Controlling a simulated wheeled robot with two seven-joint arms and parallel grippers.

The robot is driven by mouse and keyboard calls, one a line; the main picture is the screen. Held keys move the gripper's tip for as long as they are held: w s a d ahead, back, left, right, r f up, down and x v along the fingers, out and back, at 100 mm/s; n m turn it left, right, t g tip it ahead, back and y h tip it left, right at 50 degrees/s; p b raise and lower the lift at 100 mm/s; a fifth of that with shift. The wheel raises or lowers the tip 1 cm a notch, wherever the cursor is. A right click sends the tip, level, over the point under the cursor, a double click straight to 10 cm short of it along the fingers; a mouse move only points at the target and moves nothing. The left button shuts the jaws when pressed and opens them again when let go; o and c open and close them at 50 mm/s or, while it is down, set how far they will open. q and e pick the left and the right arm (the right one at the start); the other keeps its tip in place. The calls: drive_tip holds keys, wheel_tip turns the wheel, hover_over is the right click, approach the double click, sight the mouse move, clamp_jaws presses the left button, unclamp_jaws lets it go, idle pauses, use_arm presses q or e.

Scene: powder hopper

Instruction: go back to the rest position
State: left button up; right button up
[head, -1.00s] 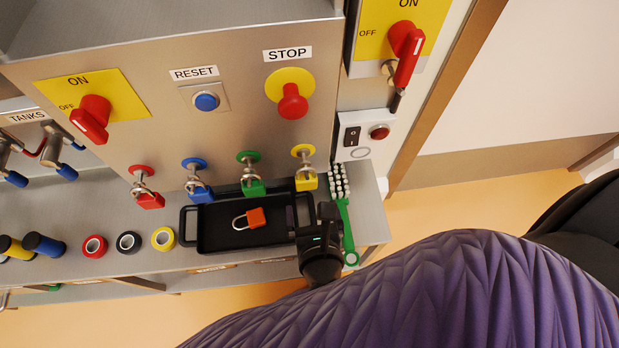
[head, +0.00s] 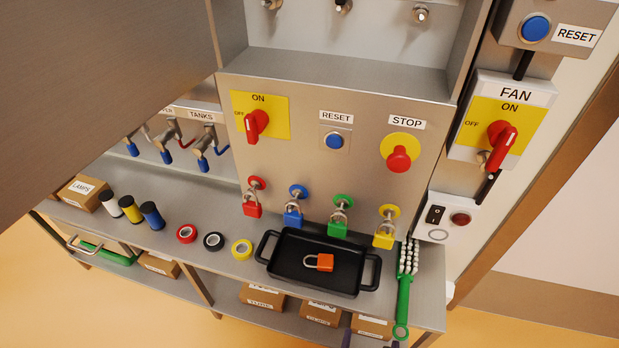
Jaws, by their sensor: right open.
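Neither of my grippers can be made out in the head view now. The black tray (head: 345,285) stands on the steel bench below the panel, with an orange padlock (head: 321,262) lying in it, its shackle to the left. Red (head: 252,209), blue (head: 293,216), green (head: 338,228) and yellow (head: 384,240) padlocks hang in a row along the panel's lower edge. A green-handled brush (head: 404,290) lies right of the tray.
Tape rolls (head: 213,241) and several spools (head: 130,208) stand on the bench left of the tray. Cardboard boxes (head: 262,297) sit on the shelf below. A large grey surface (head: 95,90) fills the upper left. Floor (head: 495,325) shows at lower right.

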drive_tip(key=d+n+t, duration=0.1)
drive_tip(key=d+n, duration=0.3)
drive_tip(key=d, duration=0.6)
drive_tip(key=s+d+f+m+g+h, duration=0.2)
drive_tip(key=s+d+f+m+g, duration=0.5)
drive_tip(key=d+f+m, duration=0.45)
drive_tip(key=s+d+f+m+g, duration=0.3)
drive_tip(key=s+d+m, duration=0.4)
drive_tip(key=s+m, duration=0.15)
drive_tip(key=s+d+f+m+g, duration=0.2)
drive_tip(key=s+d+m+g, duration=0.2)
drive_tip(key=s+d+m, duration=0.4)
use_arm(q)
drive_tip(key=shift+w+d+r+p, duration=0.1)
drive_tip(key=shift+w+r+p, duration=0.1)
drive_tip(key=shift+r+p, duration=1.2)
use_arm(e)
drive_tip(key=s+a+f+m+y, duration=0.2)
drive_tip(key=a+m, duration=0.1)
drive_tip(key=a, duration=0.9)
drive_tip(key=s+a+f+m+y, duration=0.2)
drive_tip(key=a+f+m, duration=0.1)
drive_tip(key=a, duration=1)
drive_tip(key=shift+y, duration=0.4)
